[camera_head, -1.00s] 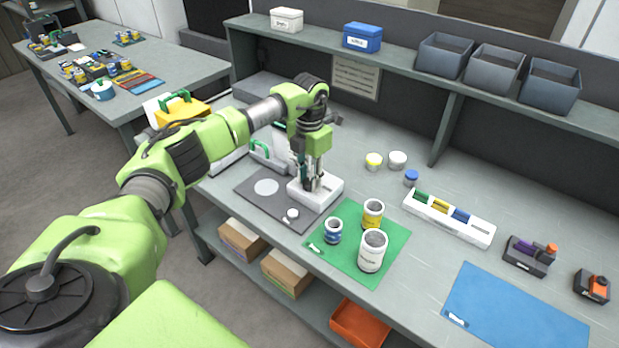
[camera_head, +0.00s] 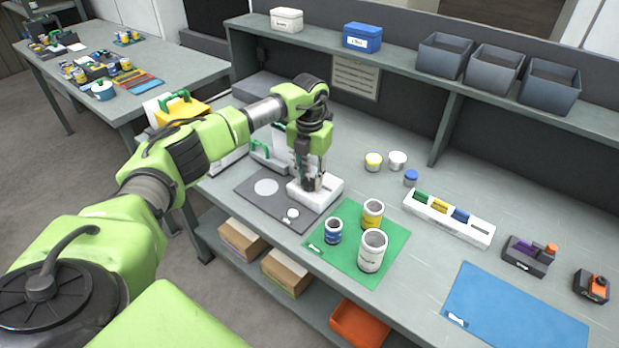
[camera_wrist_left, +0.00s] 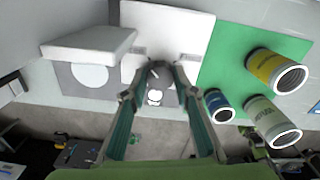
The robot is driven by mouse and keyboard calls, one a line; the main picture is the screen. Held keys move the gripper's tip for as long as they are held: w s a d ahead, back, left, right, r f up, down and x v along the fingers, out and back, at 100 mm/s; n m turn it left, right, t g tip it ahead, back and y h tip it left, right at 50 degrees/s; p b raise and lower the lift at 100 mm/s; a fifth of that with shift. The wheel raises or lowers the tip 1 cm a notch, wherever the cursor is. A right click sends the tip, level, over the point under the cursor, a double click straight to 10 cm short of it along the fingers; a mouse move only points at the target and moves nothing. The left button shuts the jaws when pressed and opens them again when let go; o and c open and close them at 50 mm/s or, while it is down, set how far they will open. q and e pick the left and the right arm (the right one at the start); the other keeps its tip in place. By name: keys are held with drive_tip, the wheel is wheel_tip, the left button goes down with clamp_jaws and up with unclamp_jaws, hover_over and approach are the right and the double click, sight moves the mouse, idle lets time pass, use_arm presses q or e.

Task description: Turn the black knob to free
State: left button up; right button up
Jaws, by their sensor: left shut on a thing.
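My left gripper (camera_head: 312,184) points down over the white block (camera_head: 331,190), which stands at the right edge of a dark grey mat (camera_head: 262,205). In the left wrist view its fingers (camera_wrist_left: 158,72) close together on a small dark knob (camera_wrist_left: 157,80) in front of the white block's panel (camera_wrist_left: 165,35). The fingers cover much of the knob, and I cannot read its setting. In the head view the knob is hidden by the gripper.
A green mat (camera_head: 340,260) with a blue can (camera_head: 333,231), a yellow can (camera_head: 373,213) and a larger white can (camera_head: 372,251) lies just right of the white block. A white rack (camera_head: 448,217) stands further right.

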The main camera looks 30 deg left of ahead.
sight(309, 182)
use_arm(q)
drive_tip(key=o, duration=1.1)
wheel_tip(309, 182, up, 12)
drive_tip(key=shift+r, duration=0.1)
